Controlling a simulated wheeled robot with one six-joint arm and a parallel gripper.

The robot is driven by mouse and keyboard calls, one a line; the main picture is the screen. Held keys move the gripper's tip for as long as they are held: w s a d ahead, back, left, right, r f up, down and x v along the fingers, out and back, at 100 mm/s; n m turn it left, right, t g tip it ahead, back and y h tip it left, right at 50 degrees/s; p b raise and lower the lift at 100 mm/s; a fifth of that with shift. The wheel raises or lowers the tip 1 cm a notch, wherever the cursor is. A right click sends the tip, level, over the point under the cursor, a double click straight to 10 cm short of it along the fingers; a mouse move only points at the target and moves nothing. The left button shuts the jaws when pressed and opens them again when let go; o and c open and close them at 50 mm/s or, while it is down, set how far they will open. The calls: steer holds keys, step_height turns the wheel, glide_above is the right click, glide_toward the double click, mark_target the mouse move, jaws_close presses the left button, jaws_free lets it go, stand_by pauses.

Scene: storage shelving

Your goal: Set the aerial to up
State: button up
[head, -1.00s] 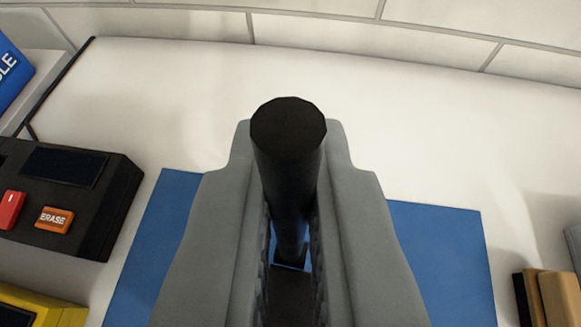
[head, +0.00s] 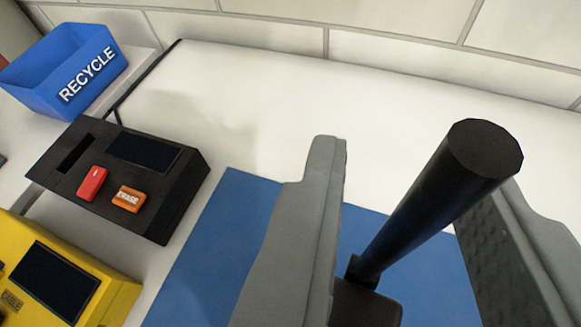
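The aerial (head: 435,205) is a thick black rod with a flat, many-sided tip. It rises from a small hinge on a black device (head: 365,305), which is mostly hidden at the bottom of the view. The rod points up towards the camera and leans right in the picture; its exact angle is hard to tell. My gripper (head: 421,163) is open, with one grey finger on each side of the aerial. A gap shows between the left finger and the rod. The right finger is close behind the rod's upper end, and contact there cannot be told.
A blue mat (head: 215,255) lies under the device on a white surface (head: 230,85). At left are a black box (head: 185,200) with red and orange buttons, a yellow device (head: 120,295) and a blue RECYCLE bin (head: 40,85). A tiled wall (head: 400,35) stands behind.

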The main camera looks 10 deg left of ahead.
steer(key=v, duration=1.7)
steer(key=shift+s, duration=0.25)
steer(key=shift+a, duration=0.1)
steer(key=s+a+r+n+t+y, duration=0.1)
steer(key=s+a+r+t, duration=0.3)
steer(key=r, duration=0.5)
steer(key=shift+s+a+n+y, duration=0.4)
steer(key=shift+s+a+y, duration=0.2)
steer(key=shift+a, duration=0.35)
